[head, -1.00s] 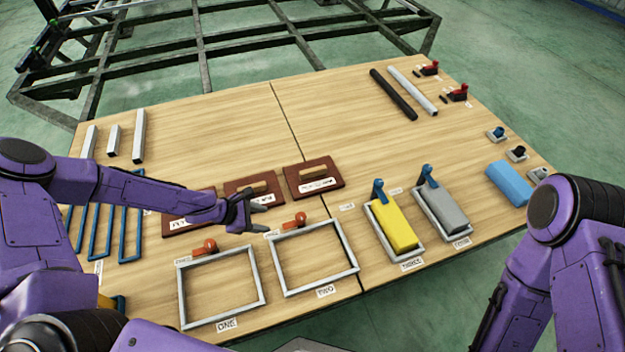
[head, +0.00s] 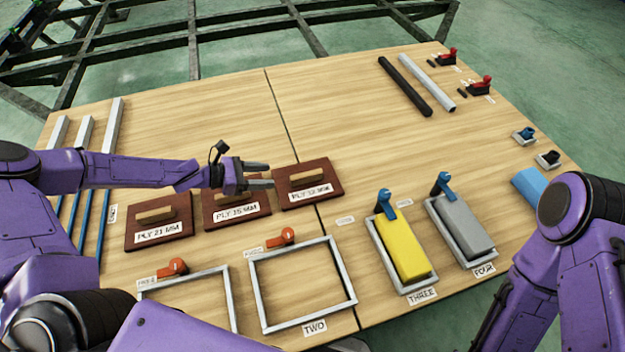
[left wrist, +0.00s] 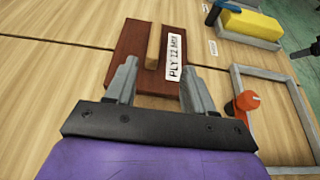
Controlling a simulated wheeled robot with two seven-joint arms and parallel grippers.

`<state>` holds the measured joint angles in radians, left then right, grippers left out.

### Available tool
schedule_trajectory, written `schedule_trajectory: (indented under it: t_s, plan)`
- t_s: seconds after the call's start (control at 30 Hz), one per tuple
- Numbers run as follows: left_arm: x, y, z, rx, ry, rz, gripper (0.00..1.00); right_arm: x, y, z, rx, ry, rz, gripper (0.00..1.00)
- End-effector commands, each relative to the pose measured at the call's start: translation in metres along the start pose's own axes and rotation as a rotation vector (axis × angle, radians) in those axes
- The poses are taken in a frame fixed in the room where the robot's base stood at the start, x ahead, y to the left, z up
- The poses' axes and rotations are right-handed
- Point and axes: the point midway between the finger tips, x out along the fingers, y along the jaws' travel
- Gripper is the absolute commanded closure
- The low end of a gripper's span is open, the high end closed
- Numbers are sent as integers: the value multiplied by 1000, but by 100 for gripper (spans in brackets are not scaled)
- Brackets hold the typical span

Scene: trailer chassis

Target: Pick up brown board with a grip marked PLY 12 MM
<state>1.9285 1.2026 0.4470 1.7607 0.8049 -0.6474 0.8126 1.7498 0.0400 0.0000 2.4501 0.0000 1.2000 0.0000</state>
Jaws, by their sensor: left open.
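The brown board marked PLY 12 MM (head: 318,201) lies flat on the table, rightmost of three brown boards, with a wooden grip bar on top. It also shows in the left wrist view (left wrist: 128,48), its label readable and its grip bar upright between the lines of the fingers. My left gripper (head: 262,174) is open and empty, with its fingertips at the board's left edge in the head view. In the left wrist view the open fingers (left wrist: 158,88) point at the board, over its near part. My right gripper is outside the view; only the arm shows.
Boards PLY 15 MM (head: 222,219) and PLY 21 MM (head: 180,240) lie to the left. Metal frame TWO (head: 346,277) and an orange-handled clamp (head: 283,238) are in front. Yellow block THREE (head: 402,248) and grey block FOUR (head: 462,225) stand right. The table behind the boards is clear.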

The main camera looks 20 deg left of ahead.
Motion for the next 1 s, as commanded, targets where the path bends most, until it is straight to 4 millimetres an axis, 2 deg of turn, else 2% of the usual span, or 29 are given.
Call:
schedule_trajectory:
  t_s: [0.03, 0.1, 0.17, 0.3, 0.47, 0.7, 0.8, 1.0]
  plan:
    - [4, 0, -9, 1, 0, -2, 47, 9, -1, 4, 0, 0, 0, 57]
    - [9, 0, -13, 2, 1, -5, 47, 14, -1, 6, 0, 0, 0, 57]
    - [19, -1, -14, 4, 2, -10, 47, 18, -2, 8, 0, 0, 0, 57]
    - [50, -2, -13, 6, 3, -17, 47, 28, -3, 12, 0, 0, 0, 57]
    - [71, -2, -11, 7, 2, -19, 47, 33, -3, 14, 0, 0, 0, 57]
    - [111, 0, -18, 7, 3, -18, 47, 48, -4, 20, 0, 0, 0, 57]
    - [118, 0, -15, 7, 1, -15, 47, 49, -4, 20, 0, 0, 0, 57]
    - [118, 1, -14, 6, 1, -13, 47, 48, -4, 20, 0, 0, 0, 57]
